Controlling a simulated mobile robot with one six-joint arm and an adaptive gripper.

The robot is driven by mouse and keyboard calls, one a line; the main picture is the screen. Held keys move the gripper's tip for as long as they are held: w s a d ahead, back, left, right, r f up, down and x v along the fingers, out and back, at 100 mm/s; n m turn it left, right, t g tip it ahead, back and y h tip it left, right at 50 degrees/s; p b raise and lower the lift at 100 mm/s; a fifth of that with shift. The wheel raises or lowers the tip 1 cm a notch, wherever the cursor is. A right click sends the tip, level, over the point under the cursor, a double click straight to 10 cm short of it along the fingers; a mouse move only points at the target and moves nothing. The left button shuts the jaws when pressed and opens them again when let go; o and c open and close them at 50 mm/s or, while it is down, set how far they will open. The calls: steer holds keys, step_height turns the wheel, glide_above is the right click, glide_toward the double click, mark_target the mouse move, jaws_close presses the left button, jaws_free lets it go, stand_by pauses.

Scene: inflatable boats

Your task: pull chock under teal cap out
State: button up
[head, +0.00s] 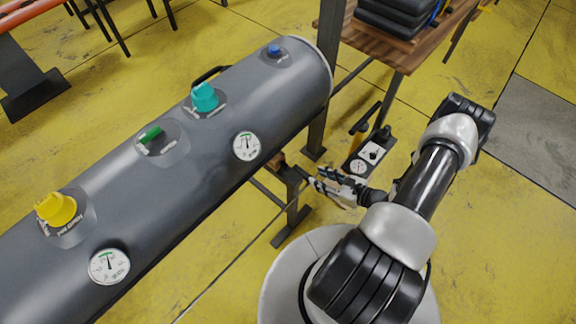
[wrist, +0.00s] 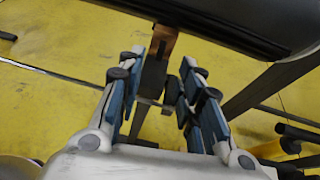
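The teal cap (head: 205,97) sits on top of the grey inflatable tube (head: 180,190), right of the middle. A small brown wooden chock (head: 278,158) shows at the tube's lower edge, on a dark stand (head: 293,200); most of it is hidden under the tube. In the wrist view the chock (wrist: 164,42) sticks out from under the tube, ahead of my gripper's fingertips. My gripper (head: 318,178) is at the near side of the stand. In the wrist view its blue-padded fingers (wrist: 158,75) are apart, with a dark stand part showing between them. It holds nothing.
Yellow (head: 56,208), green (head: 150,135) and blue (head: 274,50) caps and two white gauges (head: 246,146) are on the tube. A pump with a gauge (head: 372,152) stands on the floor beyond my gripper. A wooden table (head: 400,50) holds dark folded items.

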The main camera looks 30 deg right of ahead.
mark_target(288, 167)
steer(key=shift+m+h, duration=0.5)
steer(key=shift+m, duration=0.1)
steer(key=b+x, duration=0.1)
steer(key=x, duration=0.4)
steer(key=f+b+x, duration=0.1)
steer(key=b+x, duration=0.1)
steer(key=x, duration=0.4)
steer(key=b+x, duration=0.1)
steer(key=x, duration=0.5)
steer(key=shift+s+d+f, duration=0.1)
steer(key=shift+s+f, duration=0.1)
steer(key=shift+f, duration=0.3)
jaws_close()
